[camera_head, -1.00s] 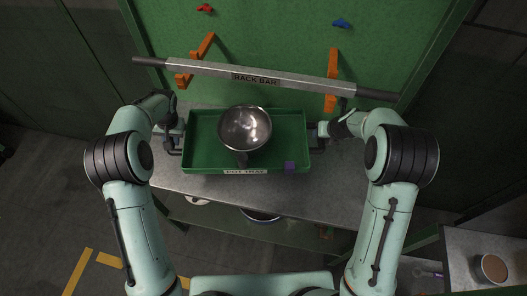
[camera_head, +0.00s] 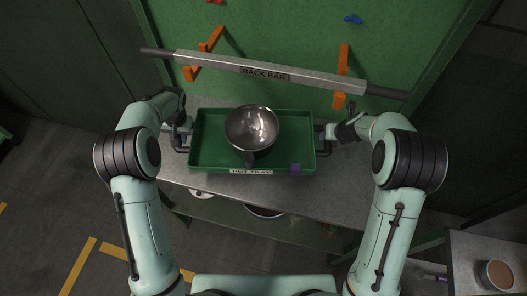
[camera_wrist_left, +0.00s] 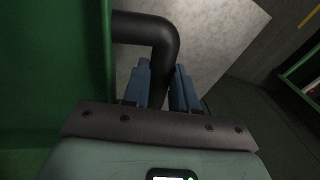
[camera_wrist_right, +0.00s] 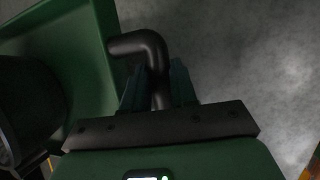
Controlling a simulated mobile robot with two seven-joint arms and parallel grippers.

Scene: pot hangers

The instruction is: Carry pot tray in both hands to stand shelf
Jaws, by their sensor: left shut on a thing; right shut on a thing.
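The green pot tray (camera_head: 210,165) is in the middle of the head view, over a grey counter, and looks roughly level. I cannot tell whether it touches the counter. A shiny metal pot (camera_head: 252,126) stands in it, its dark handle toward me. A small purple block (camera_head: 295,168) is at its near right edge. My left gripper (camera_head: 184,143) is shut on the tray's left black handle (camera_wrist_left: 165,40). My right gripper (camera_head: 328,133) is shut on its right black handle (camera_wrist_right: 145,45). The tray's underside is hidden.
The grey counter (camera_head: 210,184) has a lower shelf holding a pot (camera_head: 264,212). A rack bar (camera_head: 225,66) with orange brackets (camera_head: 341,78) crosses the green panel behind the tray. A grey-topped stand (camera_head: 462,262) at lower right carries another pot (camera_head: 497,275). Floor shows at left.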

